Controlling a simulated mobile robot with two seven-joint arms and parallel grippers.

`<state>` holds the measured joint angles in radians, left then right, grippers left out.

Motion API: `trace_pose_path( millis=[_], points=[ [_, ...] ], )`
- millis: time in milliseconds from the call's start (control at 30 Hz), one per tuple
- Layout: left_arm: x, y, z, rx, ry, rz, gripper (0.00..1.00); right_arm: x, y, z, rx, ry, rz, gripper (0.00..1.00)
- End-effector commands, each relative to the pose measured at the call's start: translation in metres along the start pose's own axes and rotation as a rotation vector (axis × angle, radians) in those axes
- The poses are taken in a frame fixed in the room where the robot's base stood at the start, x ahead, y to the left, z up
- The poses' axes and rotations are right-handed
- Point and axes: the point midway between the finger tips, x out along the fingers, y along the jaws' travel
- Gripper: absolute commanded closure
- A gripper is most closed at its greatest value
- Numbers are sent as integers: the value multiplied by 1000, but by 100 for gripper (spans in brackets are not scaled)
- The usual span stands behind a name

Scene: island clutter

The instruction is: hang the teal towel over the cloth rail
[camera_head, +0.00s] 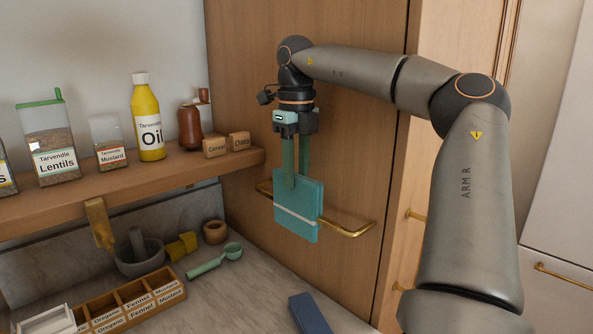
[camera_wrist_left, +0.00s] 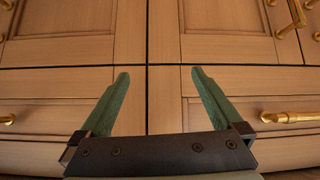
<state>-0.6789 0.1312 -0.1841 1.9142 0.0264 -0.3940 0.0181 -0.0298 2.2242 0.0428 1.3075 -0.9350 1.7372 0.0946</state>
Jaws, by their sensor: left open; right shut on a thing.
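The teal towel (camera_head: 296,213), with a pale stripe near its lower edge, hangs upright at the brass cloth rail (camera_head: 346,232) on the wooden cabinet side. Its layers show slightly offset, and the rail comes out on both sides of it. I cannot tell whether the rail runs between the layers or behind them. My right gripper (camera_head: 296,181) points down from above and is shut on the towel's upper part. My left gripper (camera_wrist_left: 159,73) is open and empty in the left wrist view, facing cabinet fronts; it is not in the head view.
A wooden shelf (camera_head: 120,181) with an oil bottle (camera_head: 148,118), jars and small boxes ends left of the rail. Below are a mortar (camera_head: 139,258), a green scoop (camera_head: 215,261), a spice rack (camera_head: 131,304) and a blue object (camera_head: 309,314). Brass handles (camera_wrist_left: 288,117) stick out from the cabinets.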

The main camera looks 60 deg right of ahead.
Motion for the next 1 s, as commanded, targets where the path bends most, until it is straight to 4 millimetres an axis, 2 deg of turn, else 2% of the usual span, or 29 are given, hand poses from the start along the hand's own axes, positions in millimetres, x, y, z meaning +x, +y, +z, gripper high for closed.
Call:
trace_pose_path(
  millis=[1000],
  points=[
    [9,-1,10,0,0,0,0,21,0,0,0,-1,0,100]
  ],
)
